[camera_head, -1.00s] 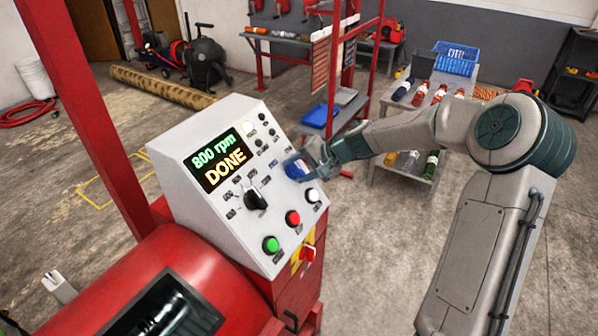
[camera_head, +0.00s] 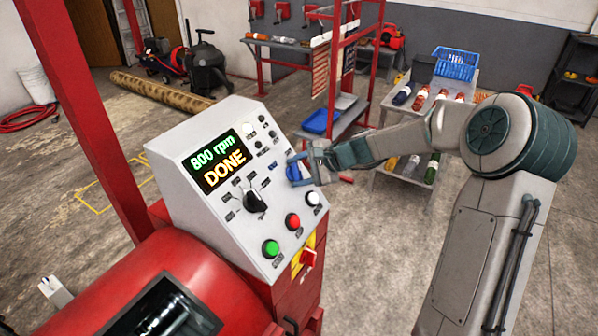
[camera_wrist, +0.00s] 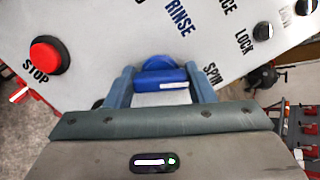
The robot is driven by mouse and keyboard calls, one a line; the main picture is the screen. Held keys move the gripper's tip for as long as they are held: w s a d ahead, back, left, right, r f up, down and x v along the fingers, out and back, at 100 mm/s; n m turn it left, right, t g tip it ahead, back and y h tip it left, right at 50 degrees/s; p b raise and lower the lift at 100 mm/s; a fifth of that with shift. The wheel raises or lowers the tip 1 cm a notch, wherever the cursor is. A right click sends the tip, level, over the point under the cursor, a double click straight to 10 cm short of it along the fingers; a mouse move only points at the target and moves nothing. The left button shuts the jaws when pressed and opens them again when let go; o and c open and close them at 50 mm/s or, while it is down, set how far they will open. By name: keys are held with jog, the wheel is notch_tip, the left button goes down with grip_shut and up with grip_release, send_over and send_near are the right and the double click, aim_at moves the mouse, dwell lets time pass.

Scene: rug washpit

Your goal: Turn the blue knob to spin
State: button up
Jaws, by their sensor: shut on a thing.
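The blue knob (camera_head: 294,173) is on the right side of the white sloped control panel (camera_head: 180,150) in the head view. My gripper (camera_head: 304,166) is at the knob. In the wrist view the blue knob (camera_wrist: 160,72) sits between the two fingers of my gripper (camera_wrist: 161,82), which are shut on its bar. A white line on the right half of the bar lies toward the SPIN label (camera_wrist: 212,75). The RINSE label (camera_wrist: 178,18) is above the knob. The display (camera_head: 217,160) reads 800 rpm DONE.
A black selector knob (camera_head: 254,201), a green button (camera_head: 270,248), a red button (camera_head: 293,221) and a white button (camera_head: 313,199) are near the blue knob. A red post (camera_head: 100,120) stands left. A shelf with bottles (camera_head: 440,90) is behind my arm.

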dwell(0.4)
jog(key=o, duration=1)
jog(key=b+v, duration=0.2)
jog(key=v, duration=1.2)
jog(key=s+a+f+n+g+h, duration=0.25)
jog(key=s+n+h, duration=0.25)
jog(key=s, duration=0.7)
jog(key=s+d+n+h, duration=0.1)
jog(key=s+n, duration=0.1)
jog(key=s, duration=0.3)
jog(key=s+d+n+h, duration=0.2)
jog(key=s, duration=0.3)
jog(key=s+d+f+n+t+h, duration=0.1)
jog(key=s+n+h, duration=0.1)
jog(key=s, duration=0.4)
jog(key=shift+d+f+n, duration=0.1)
jog(key=shift+d+n, duration=0.1)
jog(key=shift+n, duration=0.4)
